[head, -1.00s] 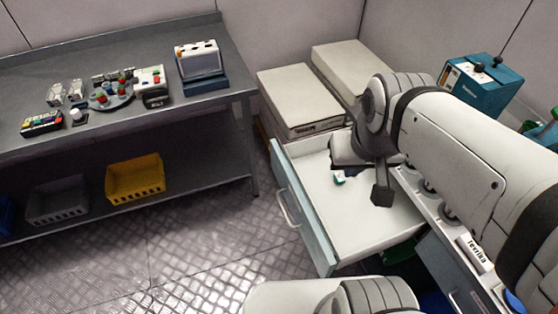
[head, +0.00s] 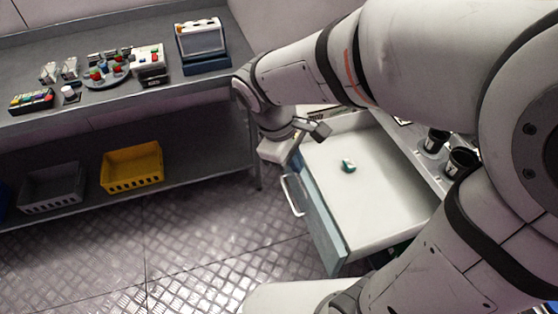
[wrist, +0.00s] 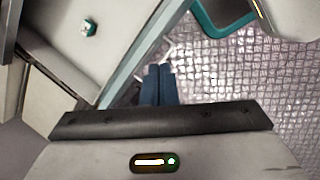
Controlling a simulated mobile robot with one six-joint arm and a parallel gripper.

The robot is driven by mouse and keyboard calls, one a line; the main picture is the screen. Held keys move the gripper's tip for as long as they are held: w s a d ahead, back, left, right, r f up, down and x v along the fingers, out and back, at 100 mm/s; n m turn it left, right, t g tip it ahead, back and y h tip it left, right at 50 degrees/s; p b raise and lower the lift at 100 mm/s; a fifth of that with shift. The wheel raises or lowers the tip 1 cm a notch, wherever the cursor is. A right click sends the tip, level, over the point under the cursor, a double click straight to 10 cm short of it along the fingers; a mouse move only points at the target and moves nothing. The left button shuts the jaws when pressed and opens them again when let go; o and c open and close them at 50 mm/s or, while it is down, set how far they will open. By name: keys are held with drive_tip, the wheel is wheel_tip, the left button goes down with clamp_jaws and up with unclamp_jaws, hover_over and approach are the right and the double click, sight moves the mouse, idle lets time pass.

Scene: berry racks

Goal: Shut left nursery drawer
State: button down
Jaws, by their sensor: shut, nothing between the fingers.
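An open drawer with a pale blue front (head: 323,222) and white inside is pulled well out of the cabinet in the head view. Its silver handle (head: 291,196) faces the floor at left. A small green and white item (head: 348,166) lies in it. In the wrist view the drawer front's edge (wrist: 140,50) runs diagonally, with the small item (wrist: 88,28) inside. My gripper (wrist: 157,70) shows two dark blue fingers together, empty, just outside the front near the handle. In the head view its body (head: 278,150) is at the drawer's far front corner; the fingertips are not clear.
A grey workbench (head: 110,122) stands at left, with several small devices on top and a yellow crate (head: 133,168) and grey crate (head: 52,190) on its lower shelf. Metal floor (head: 190,240) lies free between bench and drawer. Black cups (head: 461,162) stand behind the drawer.

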drive_tip(key=w+a+f+n+t+h+b, duration=0.15)
drive_tip(key=a+f+n+h+b, duration=0.4)
drive_tip(key=a+f+n, duration=0.75)
drive_tip(key=w+d+f+m+y+b, duration=0.1)
drive_tip(key=w+d+f+m+b, duration=0.1)
drive_tip(key=d+f, duration=0.8)
drive_tip(key=shift+w+d+m, duration=0.15)
drive_tip(key=shift+w+m, duration=0.05)
drive_tip(key=shift+m, duration=0.4)
drive_tip(key=shift+y, duration=0.25)
